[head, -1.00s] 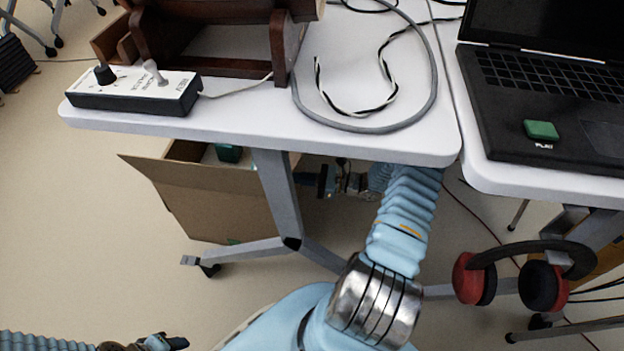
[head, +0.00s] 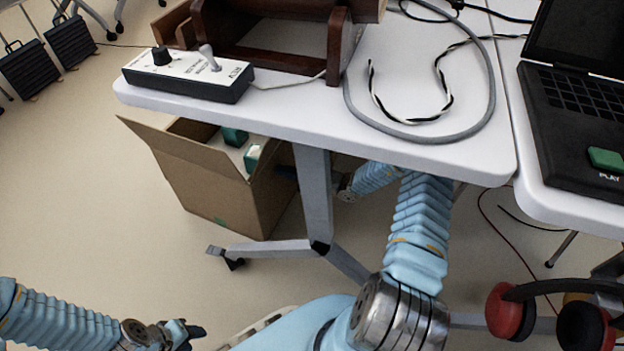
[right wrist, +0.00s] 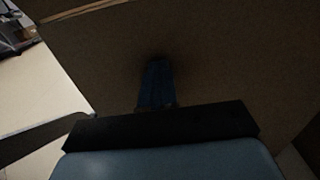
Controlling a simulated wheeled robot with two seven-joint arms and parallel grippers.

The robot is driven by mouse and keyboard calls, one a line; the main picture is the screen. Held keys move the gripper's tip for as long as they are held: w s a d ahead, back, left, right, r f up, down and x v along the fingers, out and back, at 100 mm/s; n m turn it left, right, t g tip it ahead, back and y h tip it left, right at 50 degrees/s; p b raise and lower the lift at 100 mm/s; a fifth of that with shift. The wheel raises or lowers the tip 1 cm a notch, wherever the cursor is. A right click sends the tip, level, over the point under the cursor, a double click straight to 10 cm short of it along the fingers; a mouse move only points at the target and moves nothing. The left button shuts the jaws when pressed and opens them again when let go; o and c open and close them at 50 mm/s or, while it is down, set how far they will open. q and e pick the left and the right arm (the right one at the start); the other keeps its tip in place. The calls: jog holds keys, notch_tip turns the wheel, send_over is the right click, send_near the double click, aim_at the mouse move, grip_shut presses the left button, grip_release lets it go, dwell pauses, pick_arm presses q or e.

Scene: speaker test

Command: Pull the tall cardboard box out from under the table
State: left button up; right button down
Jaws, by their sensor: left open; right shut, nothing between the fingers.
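The tall cardboard box (head: 205,185) stands on the floor at the table's left end, flaps open, with green-and-white things inside. Part of it is under the white table (head: 440,150); its left part shows clear of the edge. My right arm reaches under the table. My right gripper (right wrist: 157,85) is shut and empty, its fingers at the box's brown side in the right wrist view; touching looks likely, but the dark picture leaves it unsure. In the head view it is partly hidden behind the table leg. My left gripper (head: 190,334) is open and empty, low at the left above the floor.
The grey table leg (head: 314,195) stands right of the box, its caster foot (head: 228,256) in front. A switch box (head: 188,75), wooden stand (head: 270,35) and cables lie on the table. Headphones (head: 545,312) hang at right. Floor left of the box is clear.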

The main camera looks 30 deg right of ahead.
jog(key=b+x, duration=0.3)
jog(key=x, duration=1)
jog(key=shift+w+a+f, duration=0.15)
jog(key=shift+w+a, duration=0.1)
jog(key=shift+w, duration=0.05)
jog(key=shift+w+a, duration=0.3)
jog(key=shift+w, duration=0.1)
pick_arm(q)
notch_tip(320, 180, down, 4)
jog(key=shift+r, duration=0.15)
pick_arm(e)
jog(key=shift+s+d, duration=0.15)
jog(key=shift+d, duration=0.05)
pick_arm(q)
jog(key=shift+s+d+r+p, duration=0.2)
jog(key=shift+s+r+p, duration=0.2)
jog(key=shift+s+r, duration=0.1)
jog(key=shift+s+d+r+p, duration=0.15)
jog(key=shift+s+r+p, duration=0.2)
jog(key=shift+s+r, duration=0.1)
pick_arm(e)
jog(key=v, duration=1.3)
jog(key=shift+s, duration=0.3)
jog(key=shift+d, duration=0.1)
